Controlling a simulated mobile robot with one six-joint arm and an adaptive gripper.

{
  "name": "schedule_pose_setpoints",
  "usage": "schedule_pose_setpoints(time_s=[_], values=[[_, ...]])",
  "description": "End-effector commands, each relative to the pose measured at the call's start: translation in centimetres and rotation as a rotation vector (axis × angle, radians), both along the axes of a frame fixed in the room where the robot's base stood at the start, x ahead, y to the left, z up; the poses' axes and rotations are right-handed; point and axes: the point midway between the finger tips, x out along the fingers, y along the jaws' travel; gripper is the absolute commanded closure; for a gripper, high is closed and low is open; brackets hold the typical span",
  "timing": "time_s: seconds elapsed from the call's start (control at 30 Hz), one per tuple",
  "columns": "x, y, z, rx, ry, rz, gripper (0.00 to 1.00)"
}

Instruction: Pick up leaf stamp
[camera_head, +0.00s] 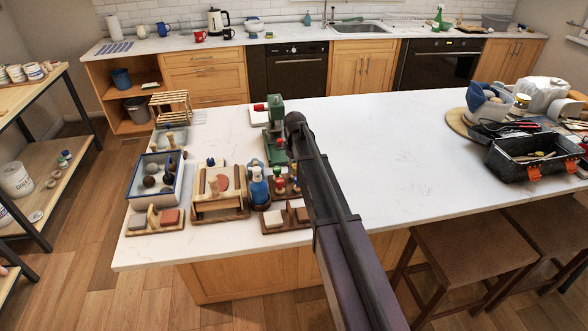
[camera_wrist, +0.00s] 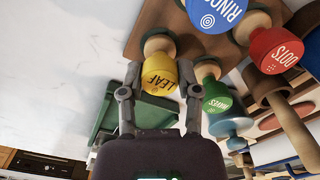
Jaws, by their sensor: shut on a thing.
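In the wrist view, the leaf stamp (camera_wrist: 160,84) has a yellow head lettered LEAF and a pale wooden part. My gripper (camera_wrist: 158,68) has one finger on each side of the yellow head and is shut on it. The stamp's wooden part is against or just over the brown wooden rack (camera_wrist: 205,36); I cannot tell whether they touch. In the head view, my dark arm hides the gripper tips and the leaf stamp.
Close beside in the wrist view are a green stamp (camera_wrist: 216,97), a blue RINGS stamp (camera_wrist: 215,16) and a red DOTS stamp (camera_wrist: 276,50). A blue bottle (camera_head: 259,188) stands left of the rack.

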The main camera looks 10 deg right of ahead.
Motion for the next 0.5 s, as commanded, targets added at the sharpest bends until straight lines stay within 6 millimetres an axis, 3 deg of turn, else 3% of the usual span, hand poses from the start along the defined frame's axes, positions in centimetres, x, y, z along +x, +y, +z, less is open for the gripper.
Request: schedule_pose_setpoints(time_s=[0.5], values=[[0.0,0.0,3.5,0.000,0.000,0.000,0.97]])
